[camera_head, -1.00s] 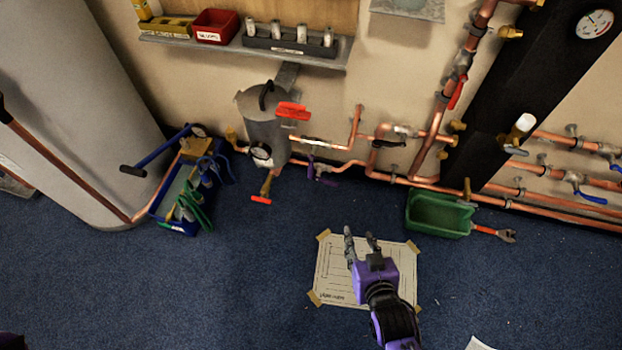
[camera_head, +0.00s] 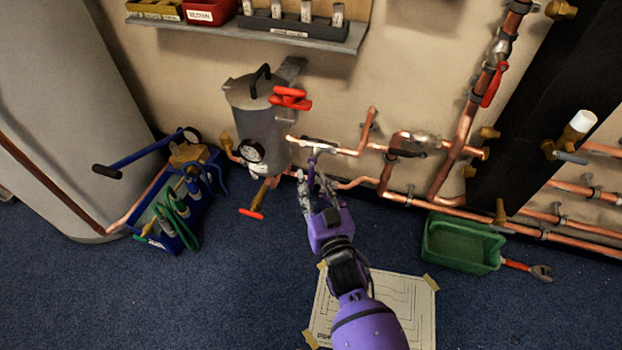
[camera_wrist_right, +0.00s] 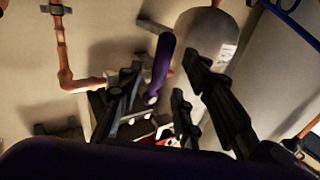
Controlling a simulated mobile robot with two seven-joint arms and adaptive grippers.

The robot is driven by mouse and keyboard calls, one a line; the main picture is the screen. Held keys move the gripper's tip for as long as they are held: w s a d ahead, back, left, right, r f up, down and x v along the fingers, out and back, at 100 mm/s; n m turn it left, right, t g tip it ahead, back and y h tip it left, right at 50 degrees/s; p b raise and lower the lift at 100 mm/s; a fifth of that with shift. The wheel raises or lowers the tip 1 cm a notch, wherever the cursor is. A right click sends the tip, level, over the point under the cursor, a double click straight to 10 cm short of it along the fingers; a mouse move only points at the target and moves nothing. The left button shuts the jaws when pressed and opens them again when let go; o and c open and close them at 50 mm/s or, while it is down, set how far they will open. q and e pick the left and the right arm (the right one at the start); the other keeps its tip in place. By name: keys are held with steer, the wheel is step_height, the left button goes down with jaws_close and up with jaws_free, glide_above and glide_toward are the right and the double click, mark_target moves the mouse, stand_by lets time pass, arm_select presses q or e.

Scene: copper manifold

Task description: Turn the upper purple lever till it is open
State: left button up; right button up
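A purple lever (camera_wrist_right: 161,62) shows in the right wrist view, standing upright in the picture between the fingers of my right gripper (camera_wrist_right: 165,98). I cannot tell whether any finger touches it. In the head view my right gripper (camera_head: 311,178) is at the copper pipework (camera_head: 356,183), just right of the grey canister (camera_head: 262,125). Its fingers are spread apart and largely hide the lever and its valve there. I cannot tell from these views whether this is the upper of several purple levers. My left gripper is out of view.
Red handles sit on the canister (camera_head: 290,98) and below it (camera_head: 251,214). A blue toolbox (camera_head: 207,205) stands left, a green bin (camera_head: 452,243) right. A shelf (camera_head: 300,40) overhangs the pipework.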

mark_target(312, 180)
steer(key=shift+f+b+x, duration=0.2)
steer(key=shift+b+x, duration=0.2)
steer(key=shift+x, duration=0.7)
steer(key=shift+w+a+r, duration=0.1)
steer(key=shift+w+r, duration=0.05)
steer(key=shift+w, duration=0.25)
jaws_close()
